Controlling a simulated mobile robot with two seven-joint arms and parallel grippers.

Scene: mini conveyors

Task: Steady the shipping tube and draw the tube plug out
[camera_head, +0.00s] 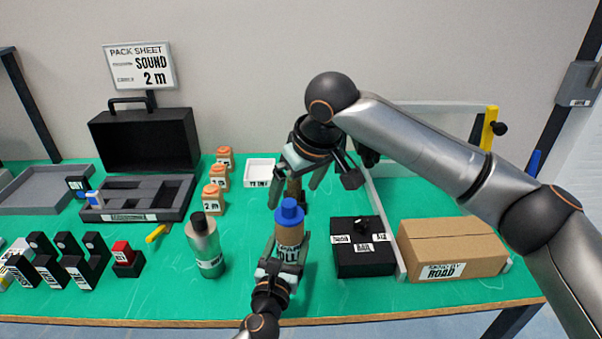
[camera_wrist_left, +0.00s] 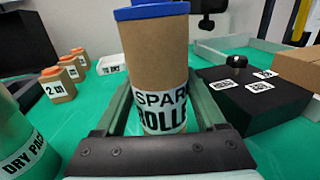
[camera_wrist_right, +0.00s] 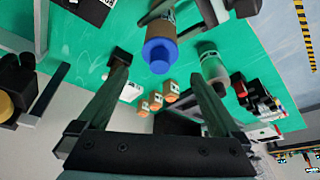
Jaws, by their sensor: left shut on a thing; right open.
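The shipping tube (camera_head: 289,235) is a brown cardboard cylinder with a white label, standing upright at the front middle of the green table. The blue tube plug (camera_head: 289,211) sits in its top, with a narrower knob above a wider rim. My left gripper (camera_head: 281,264) is shut on the tube's lower part; in the left wrist view its fingers flank the tube (camera_wrist_left: 156,70). My right gripper (camera_head: 301,183) is open and empty, behind and above the plug. In the right wrist view the plug (camera_wrist_right: 159,55) shows beyond the fingers, apart from them.
A green-grey canister (camera_head: 205,245) stands left of the tube. A black box (camera_head: 362,262) with a knob and a cardboard carton (camera_head: 453,246) stand right. Several small orange-brown blocks (camera_head: 213,198) and a white tray (camera_head: 260,171) lie behind. An open black case (camera_head: 143,143) is at back left.

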